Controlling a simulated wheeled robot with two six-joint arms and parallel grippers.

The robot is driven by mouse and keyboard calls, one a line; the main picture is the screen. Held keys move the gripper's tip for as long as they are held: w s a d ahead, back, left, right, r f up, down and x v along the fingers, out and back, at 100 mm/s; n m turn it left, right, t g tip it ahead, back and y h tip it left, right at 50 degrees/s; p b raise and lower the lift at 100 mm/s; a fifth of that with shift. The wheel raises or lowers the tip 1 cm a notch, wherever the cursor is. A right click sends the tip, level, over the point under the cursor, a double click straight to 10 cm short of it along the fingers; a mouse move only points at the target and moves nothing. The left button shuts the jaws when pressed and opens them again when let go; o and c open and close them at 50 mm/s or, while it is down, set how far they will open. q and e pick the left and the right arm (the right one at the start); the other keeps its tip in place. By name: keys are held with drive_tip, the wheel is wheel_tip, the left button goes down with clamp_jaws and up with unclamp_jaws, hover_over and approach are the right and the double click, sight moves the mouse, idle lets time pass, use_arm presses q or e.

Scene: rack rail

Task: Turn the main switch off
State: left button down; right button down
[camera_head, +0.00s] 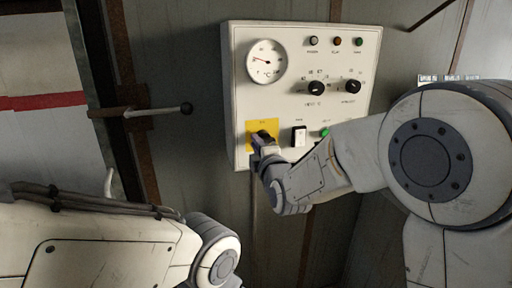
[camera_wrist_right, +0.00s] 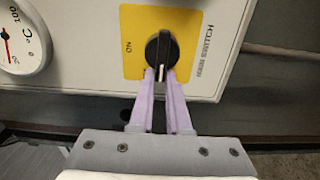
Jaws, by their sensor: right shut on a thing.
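The main switch is a black rotary knob (camera_wrist_right: 162,47) on a yellow plate (camera_wrist_right: 189,20), low on the left of the white control panel (camera_head: 240,60). In the wrist view, the word ON is left of the knob and the words MAIN SWITCH are right of it. A white mark on the knob points toward my gripper. My right gripper (camera_wrist_right: 161,77) is shut on the knob, one lilac finger on each side. In the head view, the right gripper (camera_head: 262,142) covers part of the yellow plate (camera_head: 251,126). My left gripper is out of view; only its arm shows.
The panel also carries a round gauge (camera_head: 266,61), two black selector knobs (camera_head: 316,88), a white rocker switch (camera_head: 299,136), a green button (camera_head: 324,132) and small lamps (camera_head: 336,41). A lever with a ball end (camera_head: 186,108) juts out left of the panel.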

drive_tip(key=shift+d+f, duration=0.2)
drive_tip(key=shift+f, duration=0.05)
idle(0.3)
drive_tip(key=c, duration=0.9)
unclamp_jaws()
drive_tip(key=shift+o, duration=0.3)
drive_tip(key=shift+d+r, duration=0.1)
drive_tip(key=shift+s, duration=0.1)
drive_tip(key=b+v, duration=0.2)
drive_tip(key=v, duration=0.8)
drive_tip(key=shift+b, duration=0.35)
drive_tip(key=shift+o, duration=0.3)
drive_tip(key=shift+s+r, duration=0.1)
